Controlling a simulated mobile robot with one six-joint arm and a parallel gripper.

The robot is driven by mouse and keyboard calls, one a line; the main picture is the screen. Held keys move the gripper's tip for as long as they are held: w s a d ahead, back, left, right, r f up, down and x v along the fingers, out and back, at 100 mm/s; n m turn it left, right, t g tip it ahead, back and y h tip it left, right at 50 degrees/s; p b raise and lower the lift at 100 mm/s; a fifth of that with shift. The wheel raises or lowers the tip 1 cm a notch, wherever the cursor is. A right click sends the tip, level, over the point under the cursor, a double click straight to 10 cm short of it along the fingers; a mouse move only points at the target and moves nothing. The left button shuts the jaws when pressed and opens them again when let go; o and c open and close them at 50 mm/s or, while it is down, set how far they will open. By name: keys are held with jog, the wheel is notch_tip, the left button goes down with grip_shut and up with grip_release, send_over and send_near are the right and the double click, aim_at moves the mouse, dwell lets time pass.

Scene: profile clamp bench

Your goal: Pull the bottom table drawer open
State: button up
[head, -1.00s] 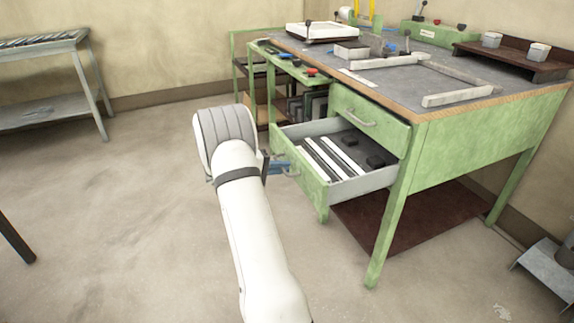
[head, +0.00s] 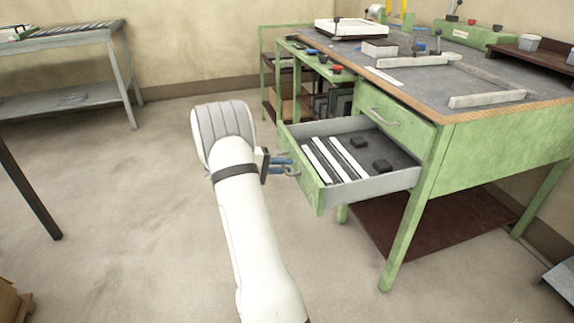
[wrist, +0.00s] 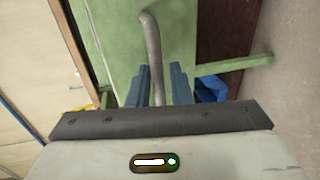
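The bottom drawer (head: 372,186) of the green bench is pulled well out, with its grey interior in view. Its green front (head: 302,170) faces my arm. The drawer handle (head: 290,171) is a curved metal bar; in the wrist view the handle (wrist: 154,50) runs down between two blue fingers. My gripper (head: 281,166) is at this handle, shut on it with one finger on each side. The fingers also show in the wrist view (wrist: 161,88). The handle's lower end is hidden by the gripper body.
White strips (head: 328,160) and dark blocks (head: 370,152) lie in the drawer. The upper drawer (head: 393,117) is closed above it. A bench leg (head: 404,230) stands to the right. A grey shelf table (head: 70,95) stands at the left. The floor around my arm is clear.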

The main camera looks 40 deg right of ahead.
jog(key=shift+o, duration=0.7)
jog(key=shift+s, duration=0.1)
jog(key=shift+r, duration=0.1)
jog(key=p+v, duration=0.2)
jog(key=v, duration=0.5)
jog(key=shift+w+a, duration=0.25)
jog(key=shift+a, duration=0.1)
jog(key=shift+r, duration=0.1)
jog(key=s+a+r+n+t+y+p, duration=0.1)
jog(key=s+a+r+t+y+p, duration=0.2)
jog(key=s+a+r+p, duration=0.4)
jog(key=s+a+r+n+t+y+p, duration=0.2)
jog(key=s+a+r+y+p, duration=0.4)
jog(key=a+r+p, duration=0.5)
jog(key=s+a+r+n+t+y+p, duration=0.2)
jog(key=s+a+r+t+y+p, duration=0.2)
jog(key=s+a+r+p, duration=0.6)
jog(key=a+r, duration=0.6)
jog(key=r, duration=0.3)
jog(key=shift+s+a+t+y, duration=0.2)
jog(key=shift+t+y, duration=0.1)
jog(key=shift+y, duration=0.1)
